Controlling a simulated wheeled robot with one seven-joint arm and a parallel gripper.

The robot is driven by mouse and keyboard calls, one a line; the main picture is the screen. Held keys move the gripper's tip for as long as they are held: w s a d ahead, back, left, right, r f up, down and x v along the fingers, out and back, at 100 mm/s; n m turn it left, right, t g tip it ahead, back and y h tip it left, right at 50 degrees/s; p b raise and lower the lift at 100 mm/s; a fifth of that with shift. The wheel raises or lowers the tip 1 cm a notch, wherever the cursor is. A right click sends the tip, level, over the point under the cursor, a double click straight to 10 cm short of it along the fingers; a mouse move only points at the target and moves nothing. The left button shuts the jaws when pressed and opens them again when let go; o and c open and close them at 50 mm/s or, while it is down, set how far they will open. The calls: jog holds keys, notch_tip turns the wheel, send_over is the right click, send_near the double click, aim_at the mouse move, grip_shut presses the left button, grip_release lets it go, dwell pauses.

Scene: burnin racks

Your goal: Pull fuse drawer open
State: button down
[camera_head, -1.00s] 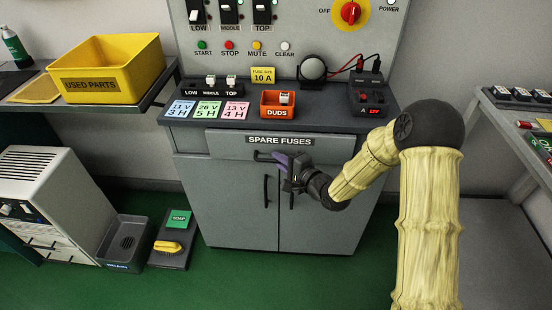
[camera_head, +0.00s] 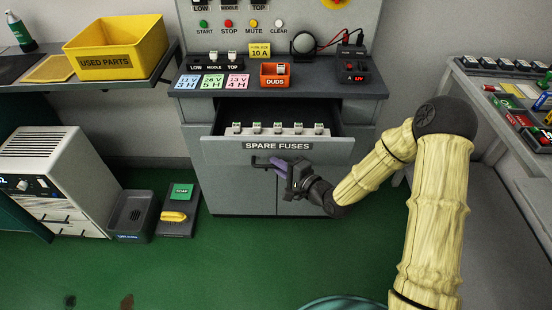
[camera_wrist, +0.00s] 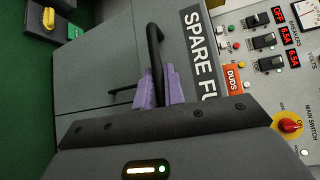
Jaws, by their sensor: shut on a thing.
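The grey drawer labelled SPARE FUSES (camera_head: 230,150) stands pulled out of the cabinet under the bench top. Several fuses (camera_head: 278,129) stand in a row inside it. My gripper (camera_head: 270,164) is at the drawer front, just below the label. In the wrist view its purple fingers (camera_wrist: 163,88) are shut around the black drawer handle (camera_wrist: 153,48). The label also shows in the wrist view (camera_wrist: 199,55), partly cut off by my gripper body.
An orange DUDS bin (camera_head: 275,81) and coloured cards (camera_head: 212,82) are on the bench top above. A yellow used parts bin (camera_head: 118,50) sits on the left shelf. A grey bin (camera_head: 131,217) and a soap tray (camera_head: 179,222) are on the floor at left. Green floor in front is clear.

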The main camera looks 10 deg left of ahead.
jog(key=shift+s+d, duration=0.35)
jog(key=shift+s, duration=0.35)
jog(key=c, duration=1.8)
grip_release()
jog(key=shift+o, duration=0.2)
jog(key=shift+w, duration=0.1)
